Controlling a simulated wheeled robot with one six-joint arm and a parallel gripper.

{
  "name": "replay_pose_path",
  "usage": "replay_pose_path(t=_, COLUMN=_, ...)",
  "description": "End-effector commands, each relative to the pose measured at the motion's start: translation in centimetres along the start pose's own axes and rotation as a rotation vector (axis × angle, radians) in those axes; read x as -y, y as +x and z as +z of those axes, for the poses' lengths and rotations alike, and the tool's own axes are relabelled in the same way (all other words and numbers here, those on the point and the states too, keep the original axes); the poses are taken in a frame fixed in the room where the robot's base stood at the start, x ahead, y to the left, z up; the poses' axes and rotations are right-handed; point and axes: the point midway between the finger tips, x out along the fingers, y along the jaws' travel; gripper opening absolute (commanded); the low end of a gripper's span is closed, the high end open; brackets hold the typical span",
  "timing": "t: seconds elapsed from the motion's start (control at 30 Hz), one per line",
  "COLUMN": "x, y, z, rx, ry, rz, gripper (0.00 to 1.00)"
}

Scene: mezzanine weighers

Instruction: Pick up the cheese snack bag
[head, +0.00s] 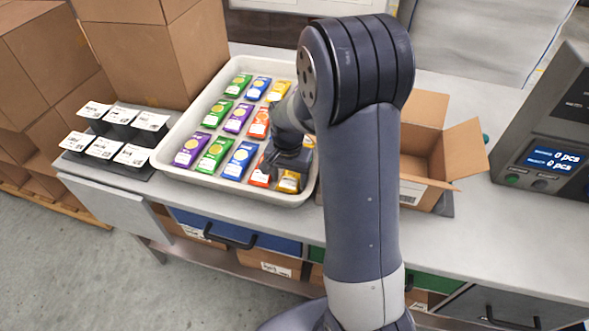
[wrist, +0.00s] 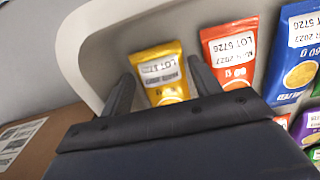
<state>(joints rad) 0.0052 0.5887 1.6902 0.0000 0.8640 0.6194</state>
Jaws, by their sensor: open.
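A yellow snack bag (wrist: 160,72), which I take to be the cheese one though its flavour name cannot be read, lies in the near right corner of the white tray (head: 165,165). It also shows in the head view (head: 288,184), partly hidden by my gripper. My gripper (wrist: 162,71) is open, with one finger on each side of the yellow bag; whether they touch it I cannot tell. In the head view my gripper (head: 287,168) hangs low over the tray's near right part.
An orange-red bag (wrist: 228,52) lies close beside the right finger, then a blue bag (wrist: 290,65). Several green, purple and blue bags fill the tray in rows. The tray's wall (wrist: 95,45) is near the left finger. An open cardboard box (head: 462,150) stands right.

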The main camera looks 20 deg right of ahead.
Motion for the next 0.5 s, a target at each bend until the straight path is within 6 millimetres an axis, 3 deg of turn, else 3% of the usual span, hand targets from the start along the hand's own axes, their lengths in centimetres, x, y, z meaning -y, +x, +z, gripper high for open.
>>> replay_pose_path(t=0.13, x=0.01, y=1.32, z=-0.01, rx=0.0, ry=0.0, rz=0.0, gripper=0.59)
replay_pose_path(t=0.37, x=0.03, y=1.51, z=-0.05, rx=-0.001, ry=0.0, rz=-0.001, gripper=0.59)
replay_pose_path(t=0.5, x=0.02, y=1.49, z=-0.04, rx=-0.001, ry=0.0, rz=-0.001, gripper=0.5)
